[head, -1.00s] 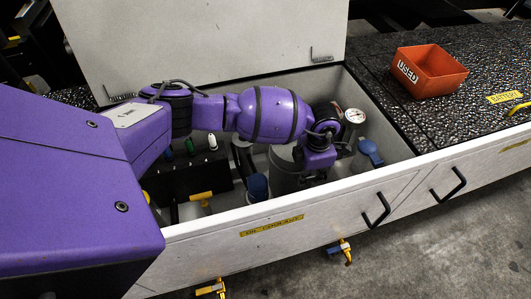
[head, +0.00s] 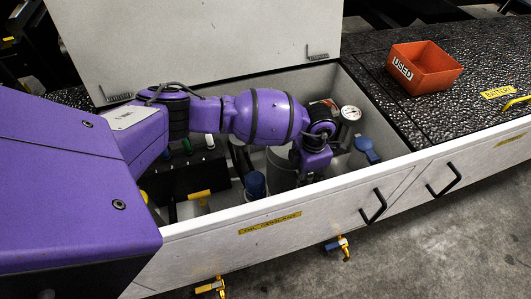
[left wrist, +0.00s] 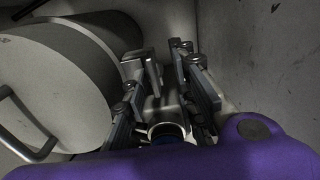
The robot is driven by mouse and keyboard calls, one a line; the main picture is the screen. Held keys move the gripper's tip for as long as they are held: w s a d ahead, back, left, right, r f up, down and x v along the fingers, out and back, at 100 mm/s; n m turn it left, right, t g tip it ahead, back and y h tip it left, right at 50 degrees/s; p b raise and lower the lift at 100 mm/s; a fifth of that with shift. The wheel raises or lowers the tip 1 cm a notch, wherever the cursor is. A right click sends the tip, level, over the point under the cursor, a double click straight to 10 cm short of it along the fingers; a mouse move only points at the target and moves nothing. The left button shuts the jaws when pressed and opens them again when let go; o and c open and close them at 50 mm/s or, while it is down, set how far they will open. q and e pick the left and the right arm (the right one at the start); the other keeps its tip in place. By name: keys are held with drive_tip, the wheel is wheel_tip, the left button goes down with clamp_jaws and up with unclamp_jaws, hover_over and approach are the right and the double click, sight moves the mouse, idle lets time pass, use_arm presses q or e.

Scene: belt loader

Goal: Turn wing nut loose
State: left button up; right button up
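My left arm reaches down into the open bay, and its wrist (head: 313,160) is low near the bay's right part. I cannot make out a wing nut. A big pale canister (left wrist: 50,80) stands left of the fingers. My right gripper is not in view.
The bay's front wall (head: 215,243) and raised lid (head: 200,45) bound the arm. A gauge (head: 351,113) and blue-capped part (head: 366,149) are close right of the wrist. An orange bin marked USED (head: 428,72) stands on the black deck at right.

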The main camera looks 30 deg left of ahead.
use_arm(q)
drive_tip(key=shift+w+r, duration=0.2)
drive_tip(key=shift+w, duration=0.1)
drive_tip(key=shift+r, duration=0.1)
drive_tip(key=shift+w+r, duration=0.1)
drive_tip(key=shift+r, duration=0.15)
wheel_tip(320, 180, up, 11)
drive_tip(key=shift+r, duration=0.15)
